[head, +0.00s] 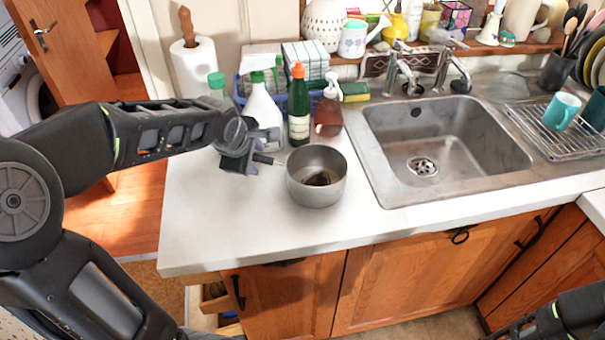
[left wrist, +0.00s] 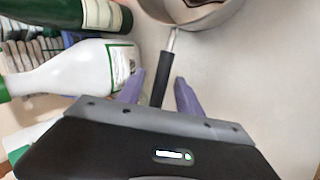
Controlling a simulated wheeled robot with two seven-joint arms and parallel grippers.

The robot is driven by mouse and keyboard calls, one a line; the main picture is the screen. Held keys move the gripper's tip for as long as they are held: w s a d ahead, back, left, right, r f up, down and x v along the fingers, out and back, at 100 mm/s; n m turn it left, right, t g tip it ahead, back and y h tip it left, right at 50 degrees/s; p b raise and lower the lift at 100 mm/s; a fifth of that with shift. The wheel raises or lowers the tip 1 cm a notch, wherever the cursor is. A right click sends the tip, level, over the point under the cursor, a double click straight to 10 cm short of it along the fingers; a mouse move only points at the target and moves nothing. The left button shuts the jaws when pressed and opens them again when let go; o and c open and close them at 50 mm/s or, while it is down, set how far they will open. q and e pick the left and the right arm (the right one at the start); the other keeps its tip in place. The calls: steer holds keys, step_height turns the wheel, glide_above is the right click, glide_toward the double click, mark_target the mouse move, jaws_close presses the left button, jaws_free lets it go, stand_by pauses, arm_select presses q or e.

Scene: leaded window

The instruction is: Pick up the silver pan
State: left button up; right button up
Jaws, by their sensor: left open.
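The silver pan (head: 316,188) stands upright on the white worktop, left of the sink, with a dark patch inside that I cannot make out. Its handle points left toward my left gripper (head: 257,164). In the left wrist view the pan's rim (left wrist: 205,14) shows at the top, and its dark handle (left wrist: 161,84) runs down between the two purple fingers. My left gripper (left wrist: 159,78) is open, with one finger on each side of the handle and visible gaps. My right gripper is out of view; only part of my right arm shows at the bottom right.
A white spray bottle (head: 262,112), a green bottle (head: 299,112) and a soap bottle (head: 328,112) stand close behind the gripper and pan. The sink (head: 372,160) is to the right. The worktop (head: 235,235) in front of the pan is clear.

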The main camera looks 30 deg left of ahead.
arm_select(q)
steer(key=shift+c, duration=0.5)
jaws_close()
stand_by(1.0)
